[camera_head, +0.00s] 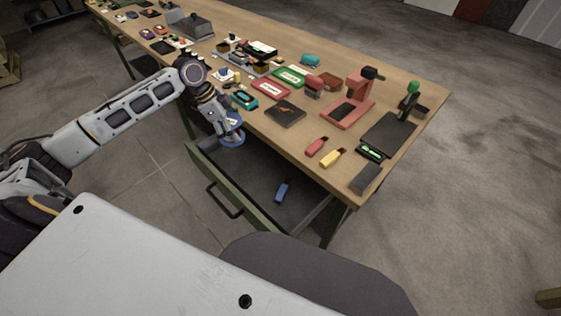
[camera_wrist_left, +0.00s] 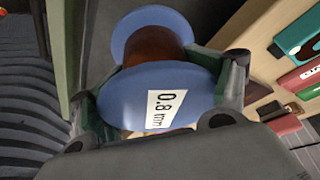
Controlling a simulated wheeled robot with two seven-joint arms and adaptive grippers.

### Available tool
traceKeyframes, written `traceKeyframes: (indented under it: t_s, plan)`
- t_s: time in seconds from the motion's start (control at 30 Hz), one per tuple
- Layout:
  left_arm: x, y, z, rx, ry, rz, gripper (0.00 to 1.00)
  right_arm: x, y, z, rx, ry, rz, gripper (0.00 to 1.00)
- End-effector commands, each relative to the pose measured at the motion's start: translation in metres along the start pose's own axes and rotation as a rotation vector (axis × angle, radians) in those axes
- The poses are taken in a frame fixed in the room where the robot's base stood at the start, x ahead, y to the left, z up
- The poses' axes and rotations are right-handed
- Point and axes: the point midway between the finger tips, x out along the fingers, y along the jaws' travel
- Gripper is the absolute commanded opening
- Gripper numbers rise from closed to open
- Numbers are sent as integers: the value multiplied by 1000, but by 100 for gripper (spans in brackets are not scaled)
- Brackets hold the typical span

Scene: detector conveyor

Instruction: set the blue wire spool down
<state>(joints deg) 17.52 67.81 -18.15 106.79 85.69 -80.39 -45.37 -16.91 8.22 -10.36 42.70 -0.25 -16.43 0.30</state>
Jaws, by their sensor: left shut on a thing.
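The blue wire spool (camera_wrist_left: 150,95) has two blue flanges, a copper-brown winding and a white "0.8 mm" label in the left wrist view. My left gripper (camera_wrist_left: 160,100) is shut on it, with a finger at each side of the near flange. In the head view the spool (camera_head: 232,138) hangs from my left gripper (camera_head: 228,125) at the far left end of the open drawer (camera_head: 247,172), close to the table's front edge. I cannot tell whether the spool touches the drawer floor. My right gripper is not in view.
A small blue object (camera_head: 282,190) lies in the drawer, whose right part is otherwise bare. The wooden table (camera_head: 310,145) holds many items, among them a dark pad (camera_head: 285,112), a red stand (camera_head: 350,100), and red (camera_head: 317,147) and yellow (camera_head: 333,158) pieces near the front edge.

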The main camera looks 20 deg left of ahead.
Motion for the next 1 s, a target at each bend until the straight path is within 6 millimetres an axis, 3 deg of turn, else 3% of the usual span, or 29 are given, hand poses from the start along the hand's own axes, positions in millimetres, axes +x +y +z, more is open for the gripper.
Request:
traceKeyframes:
  t_s: [0.27, 0.47, 1.0]
  plan:
    - [-1, -1, 0, 0, 1, -2, 1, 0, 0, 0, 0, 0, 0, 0]
    - [10, 0, 4, -1, 0, -1, 1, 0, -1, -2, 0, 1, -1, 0]
    - [84, 0, 34, -1, 1, 0, 1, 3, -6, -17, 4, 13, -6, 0]
